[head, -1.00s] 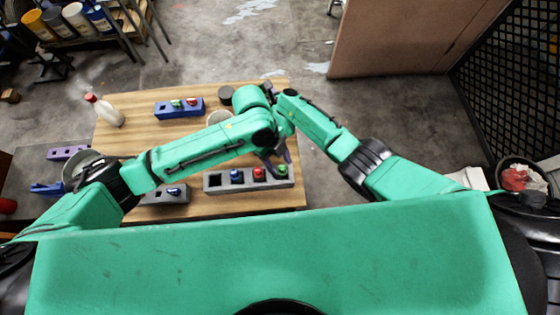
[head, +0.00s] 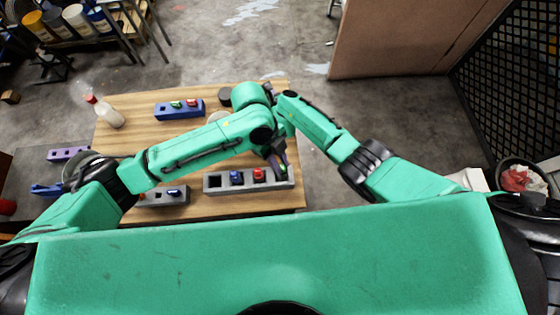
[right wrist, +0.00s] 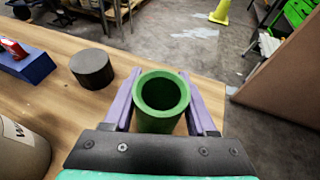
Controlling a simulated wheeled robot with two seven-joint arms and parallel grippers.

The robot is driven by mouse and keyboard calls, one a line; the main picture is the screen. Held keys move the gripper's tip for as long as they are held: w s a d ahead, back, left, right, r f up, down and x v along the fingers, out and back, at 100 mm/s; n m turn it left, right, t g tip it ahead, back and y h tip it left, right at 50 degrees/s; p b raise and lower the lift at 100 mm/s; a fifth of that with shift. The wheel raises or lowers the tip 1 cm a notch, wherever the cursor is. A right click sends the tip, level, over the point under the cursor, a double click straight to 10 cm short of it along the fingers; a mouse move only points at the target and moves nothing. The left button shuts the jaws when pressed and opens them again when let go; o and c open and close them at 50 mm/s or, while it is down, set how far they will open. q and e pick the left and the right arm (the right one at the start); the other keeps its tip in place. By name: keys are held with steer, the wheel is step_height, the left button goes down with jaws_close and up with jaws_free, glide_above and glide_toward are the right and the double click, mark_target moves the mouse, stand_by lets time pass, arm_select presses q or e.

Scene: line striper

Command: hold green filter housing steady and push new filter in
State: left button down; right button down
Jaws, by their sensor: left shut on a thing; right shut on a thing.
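The green filter housing (right wrist: 161,98) is an open-topped cylinder in the right wrist view. My right gripper (right wrist: 161,95) is shut on it, one purple finger on each side, and it stands upright with its opening showing dark inside. My right gripper is hidden behind the arms in the head view. My left gripper (head: 280,164) is shut at the right end of a long grey rack (head: 245,189), on a small green filter (head: 284,174) mostly covered by its fingers. A blue piece (head: 237,177) and a red piece (head: 258,175) sit in the rack's middle slots; its leftmost slot is empty.
A smaller grey rack (head: 163,198) is at front left. A light can (right wrist: 22,148) is near the housing.

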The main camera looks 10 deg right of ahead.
arm_select(q)
steer(key=shift+r, duration=3.4)
steer(key=shift+w+a+f+n, duration=0.1)
steer(key=shift+w+a+n, duration=0.15)
steer(key=shift+n, duration=0.25)
steer(key=w+a+r+n+t, duration=0.55)
steer(key=w+a+n, duration=0.45)
steer(key=w+n, duration=0.25)
steer(key=w+f+n, duration=0.3)
steer(key=w+n, duration=0.2)
steer(key=w, duration=0.5)
steer(key=w+d+r, duration=0.4)
steer(key=d+r, duration=0.1)
steer(key=d, duration=0.2)
steer(key=shift+m, duration=0.25)
steer(key=shift+d+f, duration=0.1)
steer(key=shift+f, duration=2.6)
